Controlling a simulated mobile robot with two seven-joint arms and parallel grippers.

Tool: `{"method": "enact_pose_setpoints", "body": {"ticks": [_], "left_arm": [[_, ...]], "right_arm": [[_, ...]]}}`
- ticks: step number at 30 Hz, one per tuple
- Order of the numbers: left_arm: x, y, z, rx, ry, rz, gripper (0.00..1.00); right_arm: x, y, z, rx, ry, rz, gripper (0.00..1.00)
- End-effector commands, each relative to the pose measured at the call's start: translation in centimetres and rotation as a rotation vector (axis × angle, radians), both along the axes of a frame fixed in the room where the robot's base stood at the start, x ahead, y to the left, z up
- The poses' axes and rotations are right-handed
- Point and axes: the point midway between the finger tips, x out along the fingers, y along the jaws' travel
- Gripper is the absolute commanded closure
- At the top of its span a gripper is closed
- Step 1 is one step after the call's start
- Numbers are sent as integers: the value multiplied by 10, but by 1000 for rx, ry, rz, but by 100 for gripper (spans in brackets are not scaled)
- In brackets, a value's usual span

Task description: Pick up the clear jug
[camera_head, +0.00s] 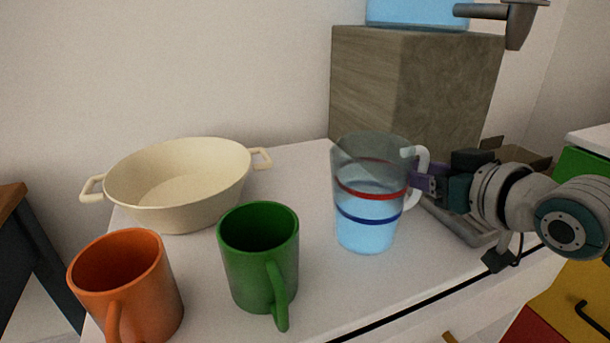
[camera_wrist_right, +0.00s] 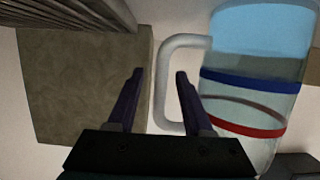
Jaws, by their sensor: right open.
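The clear jug (camera_head: 368,200) stands upright on the white table, with a red band, a blue band and light blue liquid in its lower part. Its white handle (camera_head: 420,170) faces right, toward my right gripper. My right gripper (camera_head: 418,181) comes in from the right at the handle. In the right wrist view my right gripper (camera_wrist_right: 154,76) is open, and the jug's handle (camera_wrist_right: 164,80) lies between its two fingers, with the jug body (camera_wrist_right: 255,85) to the right. In the head view the fingertips are partly hidden by the handle and jug. My left gripper is not in view.
A green mug (camera_head: 258,250) and an orange mug (camera_head: 130,285) stand at the front left. A cream two-handled pan (camera_head: 180,185) sits behind them. A wooden block (camera_head: 420,90) stands behind the jug, bearing a blue-filled container (camera_head: 418,12) with a tap. A brown box (camera_head: 525,158) is at the right.

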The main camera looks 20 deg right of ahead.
Motion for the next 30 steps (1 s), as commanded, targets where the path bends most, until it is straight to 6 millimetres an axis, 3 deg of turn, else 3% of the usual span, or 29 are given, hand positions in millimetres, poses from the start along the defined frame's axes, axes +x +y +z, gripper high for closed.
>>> {"method": "enact_pose_setpoints", "body": {"ticks": [4, 11, 25, 30], "left_arm": [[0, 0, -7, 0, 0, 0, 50], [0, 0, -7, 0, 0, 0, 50], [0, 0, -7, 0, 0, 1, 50], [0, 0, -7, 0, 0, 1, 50]], "right_arm": [[12, 1, -5, -1, 0, -1, 49], [13, 1, -4, -1, 0, 0, 49], [13, 1, -4, -1, 1, 0, 100], [13, 1, -4, -1, 1, 0, 100]]}}
